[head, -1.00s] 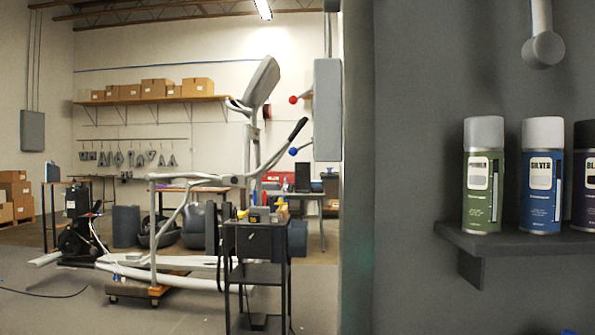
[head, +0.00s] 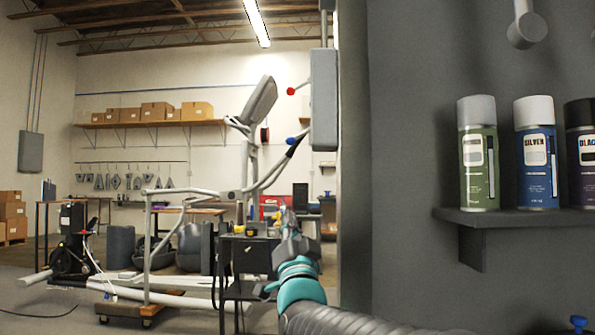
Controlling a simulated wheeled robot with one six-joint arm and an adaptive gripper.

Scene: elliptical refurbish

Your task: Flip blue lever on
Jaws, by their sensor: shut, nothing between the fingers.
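The blue lever (head: 292,141) has a round blue knob on a short rod at the lower left side of a grey wall box (head: 323,100). Its rod slopes down and left from the box. A red-knobbed lever (head: 291,91) sticks out higher on the same box. My gripper (head: 286,212) is small at the end of my teal and grey arm, pointing up and away, below the blue lever in the picture and apart from it. It holds nothing; its fingertips are hard to make out.
A grey wall edge (head: 352,180) stands close on the right, with a shelf (head: 470,217) of spray cans (head: 537,165). A black cart (head: 250,255) and an elliptical machine (head: 170,200) stand left of my arm. Some bare floor (head: 50,310) shows at the lower left.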

